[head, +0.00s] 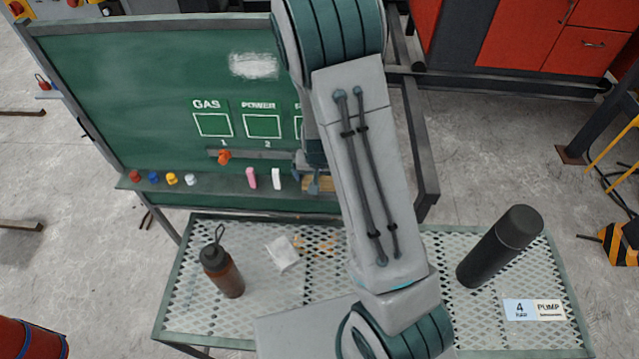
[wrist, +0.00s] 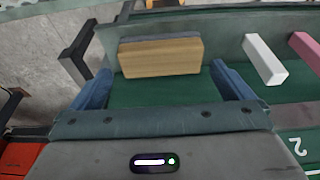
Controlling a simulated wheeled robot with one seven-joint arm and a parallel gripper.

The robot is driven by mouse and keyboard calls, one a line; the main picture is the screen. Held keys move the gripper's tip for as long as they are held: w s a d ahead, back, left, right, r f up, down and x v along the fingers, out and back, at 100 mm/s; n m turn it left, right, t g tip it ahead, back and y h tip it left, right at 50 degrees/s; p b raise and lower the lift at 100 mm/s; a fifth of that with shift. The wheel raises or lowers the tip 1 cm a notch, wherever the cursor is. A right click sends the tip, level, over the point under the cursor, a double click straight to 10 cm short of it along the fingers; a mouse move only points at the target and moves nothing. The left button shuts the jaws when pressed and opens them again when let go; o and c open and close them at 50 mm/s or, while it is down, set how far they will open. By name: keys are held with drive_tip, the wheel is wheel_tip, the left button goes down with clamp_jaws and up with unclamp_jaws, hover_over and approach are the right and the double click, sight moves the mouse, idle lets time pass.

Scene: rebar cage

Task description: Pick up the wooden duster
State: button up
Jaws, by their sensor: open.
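The wooden duster (wrist: 160,57) is a light wood block with a grey strip along one long edge. In the wrist view it lies on the green ledge beyond my gripper (wrist: 158,80), roughly centred between the two blue fingers. The fingers are spread wide, and nothing is held. In the head view only part of the duster (head: 322,184) shows on the ledge under the green board; my arm hides the rest. My gripper (head: 312,183) is mostly hidden there too, with a finger beside the duster.
A white chalk (head: 277,179) and a pink chalk (head: 251,178) stand on the ledge (head: 215,186) left of the duster. Several coloured pieces sit further left. The mesh table (head: 190,290) below holds a brown bottle (head: 222,272) and a dark cylinder (head: 500,246).

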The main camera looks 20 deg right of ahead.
sight(320, 181)
drive_tip(key=shift+x, duration=1.75)
drive_tip(key=c, duration=0.7)
drive_tip(key=shift+a, duration=0.1)
drive_tip(key=shift+r, duration=0.2)
